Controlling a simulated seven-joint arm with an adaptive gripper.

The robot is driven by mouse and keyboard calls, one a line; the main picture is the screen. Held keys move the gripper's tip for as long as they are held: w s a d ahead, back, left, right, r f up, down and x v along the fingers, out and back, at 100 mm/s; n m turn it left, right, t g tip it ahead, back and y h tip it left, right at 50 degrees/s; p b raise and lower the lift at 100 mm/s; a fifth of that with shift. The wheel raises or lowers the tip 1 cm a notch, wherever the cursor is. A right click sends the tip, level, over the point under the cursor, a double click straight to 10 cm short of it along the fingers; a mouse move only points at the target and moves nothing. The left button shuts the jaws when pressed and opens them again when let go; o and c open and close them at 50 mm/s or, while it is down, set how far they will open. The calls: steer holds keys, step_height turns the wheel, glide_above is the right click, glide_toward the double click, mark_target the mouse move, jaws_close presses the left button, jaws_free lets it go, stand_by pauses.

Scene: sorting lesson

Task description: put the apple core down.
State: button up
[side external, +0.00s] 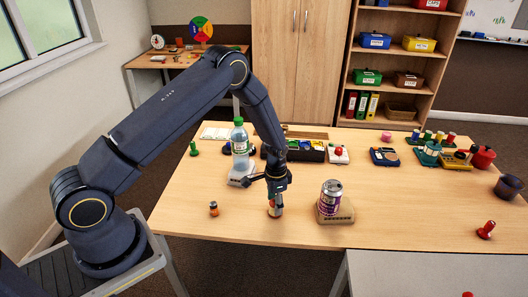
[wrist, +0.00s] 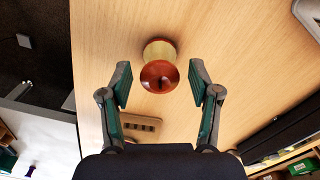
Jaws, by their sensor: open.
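The apple core (side external: 274,212) has red ends and a pale, narrow middle. It appears to stand upright on the wooden table (side external: 390,220), near its front edge. In the wrist view the apple core (wrist: 158,72) shows its red top with a dark stem. My gripper (side external: 276,200) is right over it, pointing down. In the wrist view my gripper (wrist: 160,82) is open, with one green-padded finger on each side of the core and a gap on both sides. The core's lower part is partly hidden under its top in the wrist view.
A purple can (side external: 331,196) on a wooden stand is close on the right. A small orange-brown item (side external: 213,209) stands to the left. A green-capped bottle (side external: 240,148) on a pale base is behind. Trays and several colored pieces line the back; the right-front tabletop is mostly clear.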

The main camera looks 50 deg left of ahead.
step_height(320, 180, up, 18)
steer(key=s+t, duration=0.1)
step_height(320, 180, up, 10)
steer(key=f+n+t, duration=0.1)
steer(key=n, duration=0.1)
glide_above(273, 204)
steer(key=s+d, duration=0.1)
steer(key=s, duration=0.4)
steer(key=s+d+r+n+t, duration=0.1)
steer(key=s+r, duration=0.4)
steer(key=s, duration=0.4)
steer(key=s+r+n+t, duration=0.1)
steer(key=s+r+t, duration=0.1)
steer(key=s+r, duration=0.3)
steer(key=s, duration=0.4)
steer(key=shift+s+d+r+t, duration=0.2)
steer(key=shift+d+r+t, duration=0.1)
steer(key=shift+d, duration=0.1)
